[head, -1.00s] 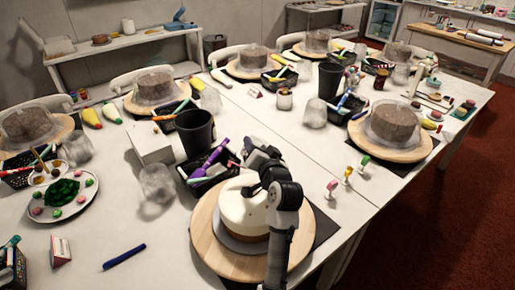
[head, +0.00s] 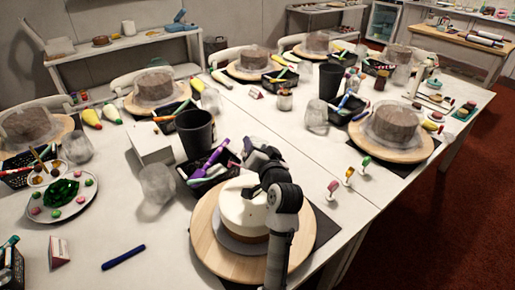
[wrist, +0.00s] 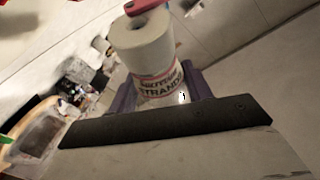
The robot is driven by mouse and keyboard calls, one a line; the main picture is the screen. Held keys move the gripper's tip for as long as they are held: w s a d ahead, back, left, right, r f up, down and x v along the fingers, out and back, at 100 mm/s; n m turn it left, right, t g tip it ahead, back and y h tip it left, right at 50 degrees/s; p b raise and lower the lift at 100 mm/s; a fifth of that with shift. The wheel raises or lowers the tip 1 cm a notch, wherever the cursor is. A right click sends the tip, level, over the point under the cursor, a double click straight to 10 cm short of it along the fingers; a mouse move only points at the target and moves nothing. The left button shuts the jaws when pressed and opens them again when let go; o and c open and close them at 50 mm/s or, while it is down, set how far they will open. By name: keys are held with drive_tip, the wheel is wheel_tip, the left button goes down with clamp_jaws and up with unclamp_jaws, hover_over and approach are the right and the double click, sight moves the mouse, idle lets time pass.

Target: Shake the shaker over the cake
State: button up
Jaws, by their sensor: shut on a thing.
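A cake (head: 236,212) with a white top and a brown lower side sits on a round wooden turntable (head: 210,238) at the front middle of the head view. My arm covers its right side. My gripper (head: 258,158) is over the far side of the cake, seen from behind the arm. The shaker is tilted in that view. It is hidden in the head view.
A black basket of pens (head: 208,178) stands just behind the turntable, with a black cup (head: 195,130) and a clear glass (head: 157,184) nearby. Several small coloured-top items stand to the right. A decoration plate (head: 62,196) and a blue pen (head: 124,257) lie left.

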drive_tip(key=shift+r, duration=0.1)
drive_tip(key=shift+w+d+r+p, duration=0.3)
drive_tip(key=shift+w+r+p, duration=0.1)
drive_tip(key=shift+r+p, duration=0.1)
drive_tip(key=shift+s+a+f+b, duration=0.2)
drive_tip(key=shift+s+f+b, duration=0.1)
drive_tip(key=shift+f+b, duration=0.25)
drive_tip(key=shift+s+a+f, duration=0.1)
drive_tip(key=shift+s, duration=0.05)
drive_tip(key=shift+a+r+b, duration=0.1)
drive_tip(key=shift+r+b, duration=0.1)
drive_tip(key=shift+b, duration=0.25)
